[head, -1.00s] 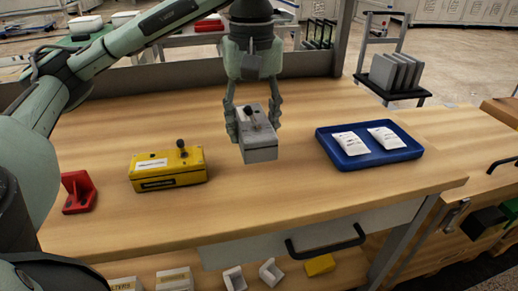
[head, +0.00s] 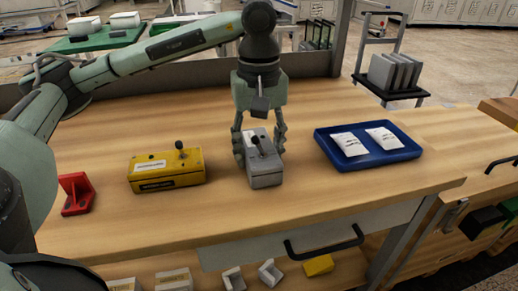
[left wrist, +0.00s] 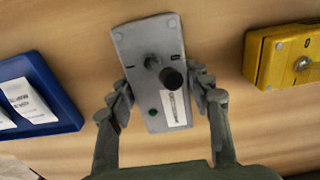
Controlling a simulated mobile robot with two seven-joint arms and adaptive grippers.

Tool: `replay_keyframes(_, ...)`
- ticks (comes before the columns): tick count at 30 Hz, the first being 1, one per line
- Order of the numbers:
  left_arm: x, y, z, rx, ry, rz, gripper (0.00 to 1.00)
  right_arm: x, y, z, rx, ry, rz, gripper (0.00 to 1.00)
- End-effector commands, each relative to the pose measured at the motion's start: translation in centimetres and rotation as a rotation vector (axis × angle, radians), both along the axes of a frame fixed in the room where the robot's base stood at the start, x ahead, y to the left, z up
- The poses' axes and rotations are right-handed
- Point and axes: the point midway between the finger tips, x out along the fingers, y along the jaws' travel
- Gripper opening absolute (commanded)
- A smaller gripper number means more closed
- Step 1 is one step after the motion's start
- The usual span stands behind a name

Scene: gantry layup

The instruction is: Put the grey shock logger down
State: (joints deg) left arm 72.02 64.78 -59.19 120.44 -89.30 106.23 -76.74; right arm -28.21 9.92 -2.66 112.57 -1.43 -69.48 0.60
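The grey shock logger (head: 264,173) is a grey box with a dark knob on top, upright at or just above the wooden tabletop; I cannot tell if its underside touches. It fills the middle of the left wrist view (left wrist: 148,58), where a white label and a green dot show. My left gripper (head: 260,147) points down over it, one finger on each side. In the left wrist view the fingers (left wrist: 162,100) press against its two long sides. My right gripper is not in view.
A yellow box with a knob (head: 166,172) and a red bracket (head: 76,194) stand to the left. A blue tray (head: 398,156) with two white packets lies to the right. Bare wood (head: 225,220) separates the logger from its neighbours and the front edge.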

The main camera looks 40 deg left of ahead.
Motion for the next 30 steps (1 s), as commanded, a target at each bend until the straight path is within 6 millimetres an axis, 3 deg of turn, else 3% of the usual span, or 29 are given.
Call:
replay_keyframes(5,0.0,0.0,0.0,0.0,0.0,0.0,0.7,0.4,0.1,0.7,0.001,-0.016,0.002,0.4)
replay_keyframes(17,0.0,0.0,0.6,0.0,0.0,0.0,0.7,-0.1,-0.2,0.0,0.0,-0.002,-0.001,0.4)
replay_keyframes(19,0.1,0.0,1.5,0.0,-0.004,-0.001,0.7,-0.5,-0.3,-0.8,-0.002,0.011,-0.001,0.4)
replay_keyframes(28,0.1,0.0,8.4,-0.001,-0.006,0.0,0.7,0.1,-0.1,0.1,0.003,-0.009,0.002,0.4)
replay_keyframes(30,0.1,0.0,9.9,0.001,-0.005,0.0,0.7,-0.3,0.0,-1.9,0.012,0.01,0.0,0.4)
